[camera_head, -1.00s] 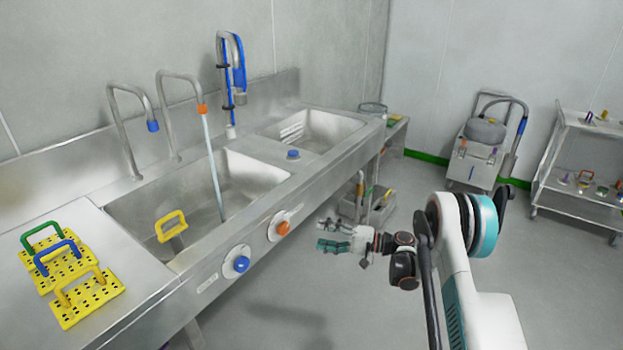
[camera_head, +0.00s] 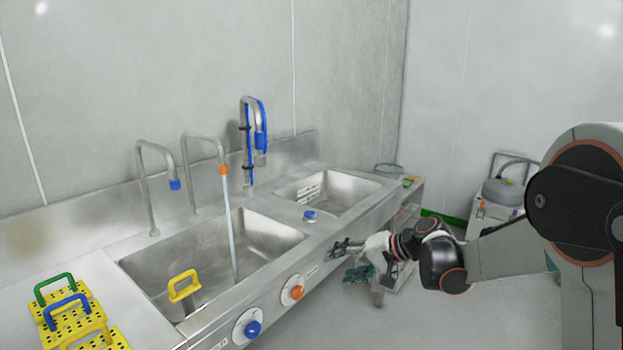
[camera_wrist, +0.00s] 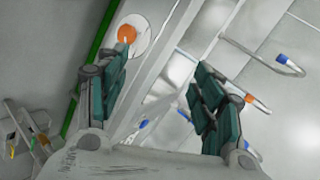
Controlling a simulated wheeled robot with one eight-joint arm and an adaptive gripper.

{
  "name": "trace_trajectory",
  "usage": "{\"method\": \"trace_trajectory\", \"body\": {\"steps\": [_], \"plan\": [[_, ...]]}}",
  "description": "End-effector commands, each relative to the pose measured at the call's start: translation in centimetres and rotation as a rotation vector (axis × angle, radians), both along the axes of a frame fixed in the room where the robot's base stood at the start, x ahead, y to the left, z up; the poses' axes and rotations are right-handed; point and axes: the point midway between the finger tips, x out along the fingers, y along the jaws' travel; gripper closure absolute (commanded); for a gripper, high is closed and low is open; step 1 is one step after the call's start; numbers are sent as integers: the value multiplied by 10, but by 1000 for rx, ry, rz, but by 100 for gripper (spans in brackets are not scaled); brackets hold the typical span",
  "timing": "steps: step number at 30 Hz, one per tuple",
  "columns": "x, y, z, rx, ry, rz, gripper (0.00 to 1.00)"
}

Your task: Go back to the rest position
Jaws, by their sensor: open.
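My gripper (camera_head: 350,262) is open and empty. In the head view it is in front of the steel sink unit (camera_head: 232,318), near its front edge and to the right of the orange knob (camera_head: 292,291). In the wrist view my gripper (camera_wrist: 162,95) shows two dark green fingers spread apart, with nothing between them but the sink unit beyond. The orange knob also shows in the wrist view (camera_wrist: 127,34), beyond the left finger. I cannot tell the exact gap between the fingers and the sink front.
Water runs from the orange-tipped tap (camera_head: 223,170) into the left basin, where a yellow handle (camera_head: 184,284) stands. Yellow perforated plates (camera_head: 80,318) with coloured handles lie on the left counter. A blue knob (camera_head: 252,328) is on the front. A wheeled machine (camera_head: 497,192) stands at the back right.

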Motion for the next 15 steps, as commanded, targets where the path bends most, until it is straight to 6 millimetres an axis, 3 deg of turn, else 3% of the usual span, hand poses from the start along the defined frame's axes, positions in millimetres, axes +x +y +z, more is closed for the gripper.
{"method": "trace_trajectory", "body": {"steps": [6,15], "plan": [[-53,-9,32,-158,-20,-21,39],[-133,-31,58,-378,-61,-42,39]]}}
